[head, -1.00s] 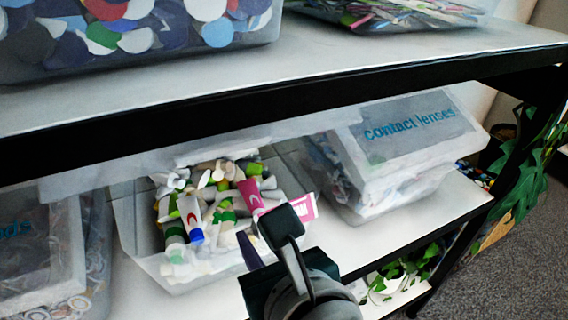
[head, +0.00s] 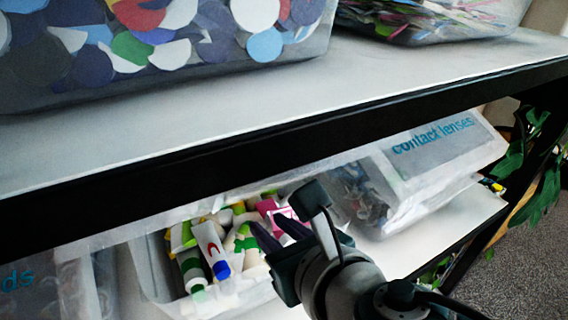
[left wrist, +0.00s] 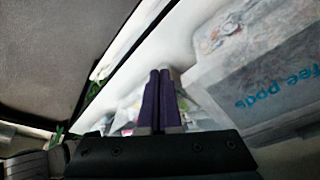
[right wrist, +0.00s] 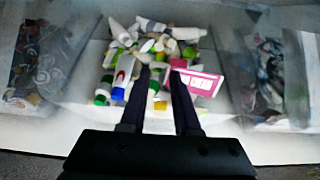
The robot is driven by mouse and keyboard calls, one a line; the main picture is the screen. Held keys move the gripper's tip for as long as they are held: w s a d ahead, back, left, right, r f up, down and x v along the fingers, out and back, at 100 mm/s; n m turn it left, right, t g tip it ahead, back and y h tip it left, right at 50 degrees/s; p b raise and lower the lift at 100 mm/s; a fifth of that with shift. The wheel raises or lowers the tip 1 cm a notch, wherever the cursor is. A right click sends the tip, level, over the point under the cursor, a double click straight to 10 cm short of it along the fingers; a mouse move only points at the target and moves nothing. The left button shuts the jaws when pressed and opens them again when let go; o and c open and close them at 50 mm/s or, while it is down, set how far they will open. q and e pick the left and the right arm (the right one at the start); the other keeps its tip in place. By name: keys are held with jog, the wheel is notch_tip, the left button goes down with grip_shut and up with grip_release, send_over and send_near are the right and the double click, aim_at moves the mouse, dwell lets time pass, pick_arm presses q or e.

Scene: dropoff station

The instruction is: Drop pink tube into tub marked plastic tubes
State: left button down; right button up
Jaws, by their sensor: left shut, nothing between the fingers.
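A pile of tubes and bottles fills a clear tub (head: 232,299) on the lower shelf. The pink tube (head: 266,207) lies at the pile's right side, partly hidden by my gripper; it also shows in the right wrist view (right wrist: 178,65) near the right fingertip. My right gripper (head: 272,234) is open over the tub, its purple fingers apart with tubes visible beyond the gap (right wrist: 160,72). I cannot tell whether a finger touches the pink tube. My left gripper (left wrist: 159,75) is shut and empty, outside the head view. No "plastic tubes" marking is readable.
A pink-and-white card or box (right wrist: 199,82) juts at the tub's right side. A "contact lenses" tub (head: 410,185) stands right; a "coffee pods" tub (left wrist: 265,85) stands left. The upper shelf's black edge (head: 250,140) runs close above. Tubs of discs (head: 200,35) and sticks (head: 430,22) sit on it.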

jog(key=o, duration=0.4)
jog(key=shift+s+d+r, duration=0.15)
jog(key=shift+s+r, duration=0.05)
jog(key=s+d+r, duration=0.1)
jog(key=s+d, duration=0.3)
jog(key=s, duration=0.2)
jog(key=s+d+p, duration=0.1)
jog(key=s+d, duration=0.3)
jog(key=s, duration=0.3)
jog(key=shift+s+d+r, duration=0.25)
jog(key=shift+d+r, duration=0.05)
jog(key=shift+r, duration=0.1)
